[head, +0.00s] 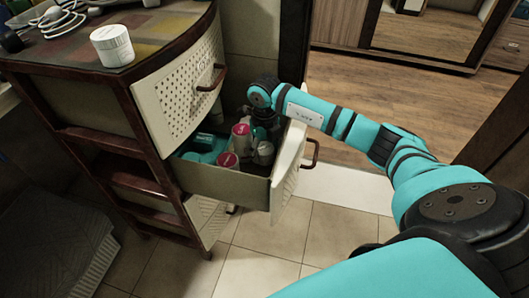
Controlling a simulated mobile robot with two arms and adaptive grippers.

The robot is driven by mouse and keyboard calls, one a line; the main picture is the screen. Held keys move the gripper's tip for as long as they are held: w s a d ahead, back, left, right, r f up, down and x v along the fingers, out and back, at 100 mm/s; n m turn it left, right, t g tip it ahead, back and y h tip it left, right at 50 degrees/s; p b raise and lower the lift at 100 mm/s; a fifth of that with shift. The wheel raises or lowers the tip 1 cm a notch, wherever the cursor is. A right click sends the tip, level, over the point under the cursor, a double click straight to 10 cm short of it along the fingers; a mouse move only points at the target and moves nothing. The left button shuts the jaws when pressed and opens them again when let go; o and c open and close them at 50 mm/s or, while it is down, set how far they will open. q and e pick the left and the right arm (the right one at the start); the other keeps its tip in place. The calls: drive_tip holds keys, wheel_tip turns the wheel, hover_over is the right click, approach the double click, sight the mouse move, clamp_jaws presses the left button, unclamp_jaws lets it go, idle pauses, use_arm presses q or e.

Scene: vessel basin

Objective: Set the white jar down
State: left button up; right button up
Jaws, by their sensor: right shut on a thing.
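My right gripper (264,132) reaches down into the open drawer (228,186) of the cabinet. It is shut on a small pale jar (264,151), which looks like the white jar and is partly hidden by the gripper. I cannot tell whether the jar touches the drawer floor. Another white round jar (112,46) stands upright on the cabinet top, apart from my gripper. My left gripper is not in view.
Pink-and-white containers (241,135) and a teal item (203,148) crowd the drawer beside the gripper. The upper drawer front (183,85) overhangs its left side. Cables (65,18) lie on the cabinet top (160,30). The tiled floor (270,235) in front is clear.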

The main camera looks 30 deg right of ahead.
sight(265, 148)
drive_tip(key=shift+f, duration=0.25)
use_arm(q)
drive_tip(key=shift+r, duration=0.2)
use_arm(e)
drive_tip(key=shift+f, duration=0.15)
drive_tip(key=o, duration=1.2)
drive_tip(key=shift+c, duration=0.2)
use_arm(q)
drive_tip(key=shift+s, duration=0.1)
use_arm(e)
drive_tip(key=shift+r, duration=0.6)
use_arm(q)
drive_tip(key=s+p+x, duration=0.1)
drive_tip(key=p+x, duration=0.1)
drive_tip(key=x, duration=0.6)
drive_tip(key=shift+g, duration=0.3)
use_arm(e)
wheel_tip(265, 148, up, 11)
